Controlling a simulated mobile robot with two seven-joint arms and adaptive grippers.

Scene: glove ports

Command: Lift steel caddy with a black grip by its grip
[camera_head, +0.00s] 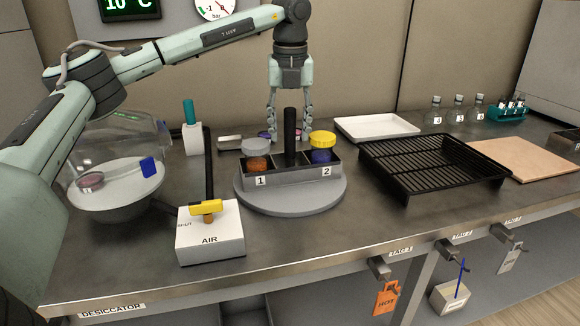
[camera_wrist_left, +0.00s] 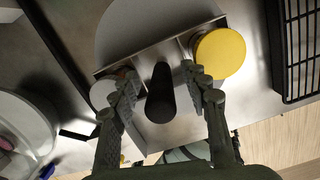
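The steel caddy (camera_head: 292,178) stands on a round grey disc (camera_head: 250,203) on the bench. Its black grip (camera_head: 290,135) rises upright from the middle. A grey-lidded jar with orange contents (camera_head: 257,160) is at label 1, and a yellow-lidded jar with blue contents (camera_head: 322,147) is at label 2. My left gripper (camera_head: 291,128) points down at the grip. In the left wrist view its open fingers (camera_wrist_left: 159,80) stand on either side of the black grip (camera_wrist_left: 160,98), with gaps visible. My right gripper is in neither view.
A white AIR box (camera_head: 210,240) with a yellow handle stands front left, beside a domed desiccator (camera_head: 115,190). A black wire rack (camera_head: 435,165) stands to the right, with a white tray (camera_head: 376,128) behind. The bench's front centre is clear.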

